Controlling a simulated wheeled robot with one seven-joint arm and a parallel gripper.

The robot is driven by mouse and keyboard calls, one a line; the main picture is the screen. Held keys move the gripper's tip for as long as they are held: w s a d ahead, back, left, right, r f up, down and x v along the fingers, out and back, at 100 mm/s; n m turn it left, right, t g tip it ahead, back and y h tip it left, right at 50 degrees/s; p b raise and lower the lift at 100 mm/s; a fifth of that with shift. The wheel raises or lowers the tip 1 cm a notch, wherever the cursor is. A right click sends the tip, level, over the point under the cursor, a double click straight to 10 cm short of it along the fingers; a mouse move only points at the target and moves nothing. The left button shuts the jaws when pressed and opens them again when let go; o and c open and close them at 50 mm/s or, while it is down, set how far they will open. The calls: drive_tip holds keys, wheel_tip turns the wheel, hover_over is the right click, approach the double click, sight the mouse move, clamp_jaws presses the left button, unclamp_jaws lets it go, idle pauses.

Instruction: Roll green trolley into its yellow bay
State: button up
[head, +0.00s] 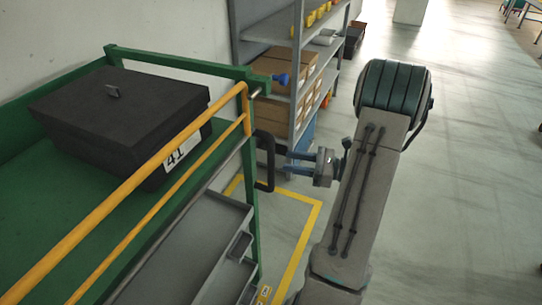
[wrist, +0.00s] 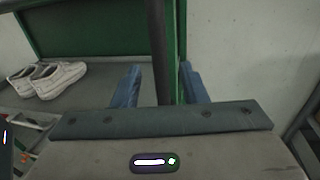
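The green trolley (head: 180,62) fills the left of the head view, with yellow rails (head: 130,187) and a grey lower shelf. A black upright handle (head: 268,165) stands at its near right corner. The handle also shows as a dark bar in the wrist view (wrist: 160,45). My gripper (head: 290,164) is right of the handle, its blue fingers pointing at it. The fingers are open, one on each side of the bar in the wrist view; no grip shows. The yellow bay outline (head: 300,235) is on the floor beside the trolley, partly hidden behind it.
A black box (head: 120,105) marked 41 sits on the trolley's top. White shoes (wrist: 48,80) lie on a grey surface in the wrist view. Grey shelving (head: 297,75) with cardboard boxes stands behind the handle, near the wall. The floor (head: 460,170) to the right is open.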

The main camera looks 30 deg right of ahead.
sight(271, 158)
drive_tip(key=p+x, duration=0.1)
drive_tip(key=x, duration=0.5)
drive_tip(key=shift+w+a, duration=0.25)
drive_tip(key=shift+a, duration=0.1)
clamp_jaws()
